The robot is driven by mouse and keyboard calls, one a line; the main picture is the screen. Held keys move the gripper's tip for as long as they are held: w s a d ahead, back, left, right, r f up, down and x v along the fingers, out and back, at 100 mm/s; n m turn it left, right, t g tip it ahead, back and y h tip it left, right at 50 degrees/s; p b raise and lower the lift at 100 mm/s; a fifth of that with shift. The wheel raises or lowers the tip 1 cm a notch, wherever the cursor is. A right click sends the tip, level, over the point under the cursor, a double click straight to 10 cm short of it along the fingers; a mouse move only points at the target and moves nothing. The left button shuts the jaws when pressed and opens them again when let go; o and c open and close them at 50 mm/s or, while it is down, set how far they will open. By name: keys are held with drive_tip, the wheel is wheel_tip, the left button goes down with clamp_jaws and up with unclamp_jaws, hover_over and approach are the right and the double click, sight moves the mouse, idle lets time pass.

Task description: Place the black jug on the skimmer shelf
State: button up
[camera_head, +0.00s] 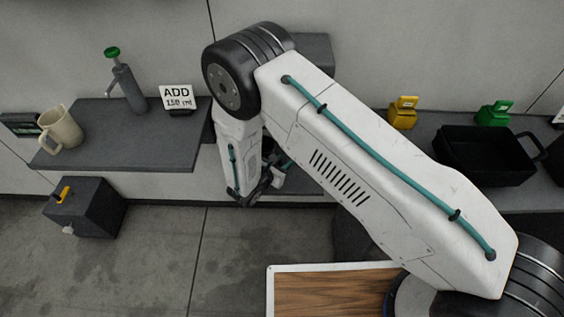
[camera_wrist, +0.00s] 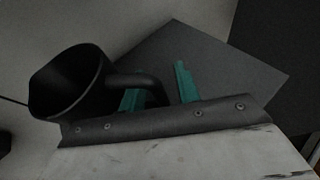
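The black jug (camera_wrist: 72,82) is at the left of the wrist view, its dark mouth facing the camera at a tilt. Its handle (camera_wrist: 135,80) reaches right and bends down between the teal fingers of my gripper (camera_wrist: 160,92). The fingers stand apart with the handle between them; whether both press on it is unclear. In the head view my gripper (camera_head: 262,186) points down beyond the bent arm, mostly hidden, and I cannot make out the jug there. A grey shelf surface (camera_wrist: 235,75) lies behind the fingers in the wrist view; I cannot tell whether it is the skimmer shelf.
A grey shelf (camera_head: 150,152) at left holds a beige jug (camera_head: 61,128), a green-topped pump (camera_head: 126,85) and an "ADD" sign (camera_head: 177,97). A dark box (camera_head: 84,208) stands below it. A black tray (camera_head: 470,165) and yellow (camera_head: 403,114) and green (camera_head: 494,114) items are at right.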

drive_tip(key=shift+r, duration=0.2)
drive_tip(key=v, duration=1.2)
drive_tip(key=shift+f, duration=0.1)
